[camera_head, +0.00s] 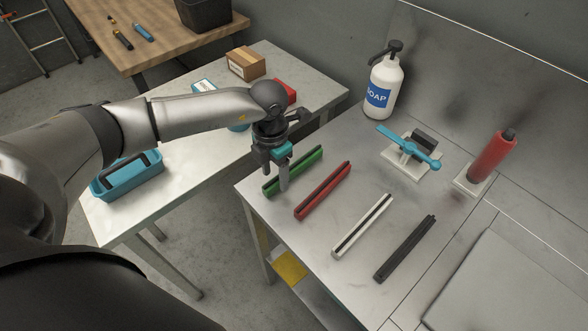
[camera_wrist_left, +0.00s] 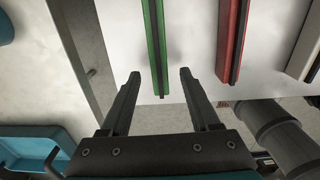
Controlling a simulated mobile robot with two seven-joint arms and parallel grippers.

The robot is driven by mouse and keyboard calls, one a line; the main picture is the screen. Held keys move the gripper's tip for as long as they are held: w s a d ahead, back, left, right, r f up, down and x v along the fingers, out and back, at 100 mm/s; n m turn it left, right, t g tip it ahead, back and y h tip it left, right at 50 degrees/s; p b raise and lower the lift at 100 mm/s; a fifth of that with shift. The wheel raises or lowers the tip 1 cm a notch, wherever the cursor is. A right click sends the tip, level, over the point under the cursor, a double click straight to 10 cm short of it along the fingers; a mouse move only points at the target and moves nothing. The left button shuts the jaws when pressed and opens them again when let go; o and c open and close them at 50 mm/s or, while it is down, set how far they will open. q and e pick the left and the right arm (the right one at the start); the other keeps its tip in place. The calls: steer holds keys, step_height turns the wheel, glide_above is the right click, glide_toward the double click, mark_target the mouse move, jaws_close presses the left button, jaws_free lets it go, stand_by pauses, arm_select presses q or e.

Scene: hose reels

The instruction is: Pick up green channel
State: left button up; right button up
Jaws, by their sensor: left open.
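The green channel (camera_head: 306,167) is a long bar with a dark slot, lying at the left end of the metal table. It also shows in the left wrist view (camera_wrist_left: 155,45), pointing toward my gripper. My left gripper (camera_head: 282,180) is over the near end of the green channel and hides part of it in the head view. In the left wrist view its two open fingers (camera_wrist_left: 160,75) stand on either side of the channel's near end, with clear gaps. Whether the fingers are down at the channel's height, I cannot tell. My right gripper is not in view.
A red channel (camera_head: 323,191) lies just right of the green one, then a white channel (camera_head: 362,225) and a black channel (camera_head: 405,248). A soap bottle (camera_head: 382,88), a blue-handled device (camera_head: 410,150) and a red cylinder (camera_head: 491,158) stand behind. A blue tote (camera_head: 128,182) sits left.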

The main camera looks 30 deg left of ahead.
arm_select(q)
steer(key=shift+f, duration=0.65)
jaws_close()
